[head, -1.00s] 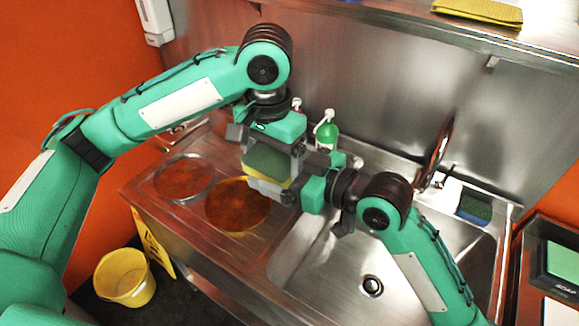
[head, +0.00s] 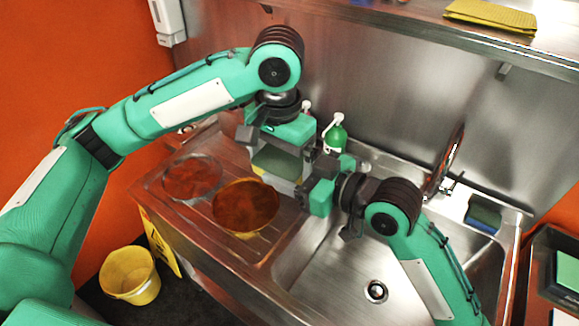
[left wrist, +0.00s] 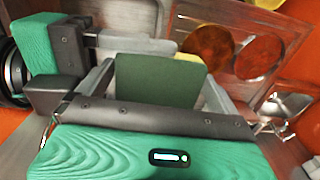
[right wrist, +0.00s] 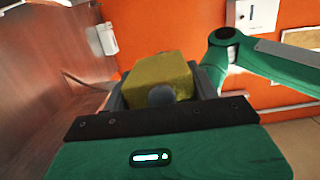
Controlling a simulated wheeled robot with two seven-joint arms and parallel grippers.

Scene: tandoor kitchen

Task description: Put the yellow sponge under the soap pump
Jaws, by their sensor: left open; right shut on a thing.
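The sponge (head: 277,161), with a dark green scouring side and a yellow side, is held up over the drainboard. Its yellow body (right wrist: 163,78) fills the middle of the right wrist view, and its green face (left wrist: 158,80) shows in the left wrist view. My right gripper (head: 304,186) is shut on it from the right. My left gripper (head: 279,152) is open, with its fingers at either side of the sponge. A green soap bottle with a white pump (head: 335,135) stands behind the grippers at the wall; its base is hidden. A second white pump top (head: 306,106) shows behind my left gripper.
A yellow bucket (head: 130,276) is on the floor. A shelf with a yellow cloth (head: 490,15) runs above.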

